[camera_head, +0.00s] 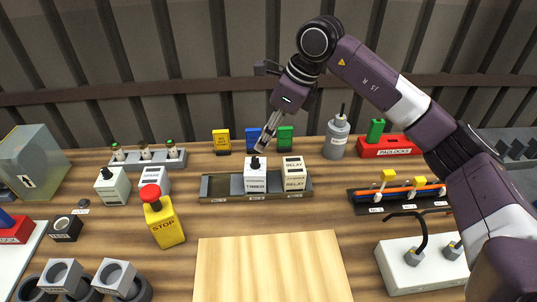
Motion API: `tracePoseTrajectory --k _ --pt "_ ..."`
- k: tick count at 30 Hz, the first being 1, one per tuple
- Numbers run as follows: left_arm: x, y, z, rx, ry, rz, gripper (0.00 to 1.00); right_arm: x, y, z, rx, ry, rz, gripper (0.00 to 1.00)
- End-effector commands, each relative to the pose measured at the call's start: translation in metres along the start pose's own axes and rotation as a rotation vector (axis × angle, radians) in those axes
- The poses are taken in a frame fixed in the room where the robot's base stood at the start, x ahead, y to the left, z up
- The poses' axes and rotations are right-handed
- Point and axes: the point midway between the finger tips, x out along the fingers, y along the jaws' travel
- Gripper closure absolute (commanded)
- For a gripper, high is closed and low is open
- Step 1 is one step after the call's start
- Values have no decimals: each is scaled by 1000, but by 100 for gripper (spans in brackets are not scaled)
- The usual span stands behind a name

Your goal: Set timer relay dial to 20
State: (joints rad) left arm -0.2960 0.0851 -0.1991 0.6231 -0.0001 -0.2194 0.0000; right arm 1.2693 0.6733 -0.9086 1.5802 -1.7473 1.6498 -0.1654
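The timer relay (255,182) is a white block labelled as a timer. It stands upright on the dark rail tray (220,187) near the middle of the table. Its small black dial (255,163) is on top; the scale and the dial's setting are too small to read. My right gripper (265,147) reaches down from above, with its fingertips just above and slightly right of the dial. The fingers look close together, but I cannot tell whether they are open or shut, or whether they touch the dial. My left gripper is not in view.
A second relay block (293,174) stands right of the timer. A yellow stop button box (163,222) is to the left. Yellow, blue and green blocks (285,138) stand behind. A grey bottle-like part (337,138) is at back right. A bare wooden board (270,268) lies in front.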

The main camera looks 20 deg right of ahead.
Motion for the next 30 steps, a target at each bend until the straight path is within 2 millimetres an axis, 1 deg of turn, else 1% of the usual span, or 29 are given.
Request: tracePoseTrajectory --k 5,12,18,22,28,29,30 --pt "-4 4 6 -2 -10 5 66 11 2 2 -32 -5 3 68" --pt "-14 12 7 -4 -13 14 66 49 2 2 -28 -3 4 68" --pt "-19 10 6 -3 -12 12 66 72 2 2 -29 -5 2 68" --pt "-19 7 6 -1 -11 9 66 78 1 1 -29 -4 1 68" --pt "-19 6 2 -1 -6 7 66 79 1 1 -28 -4 0 68" --pt "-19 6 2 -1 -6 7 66 79 1 1 -28 -4 0 69" --pt "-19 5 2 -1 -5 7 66 79 1 1 -28 -4 0 74"
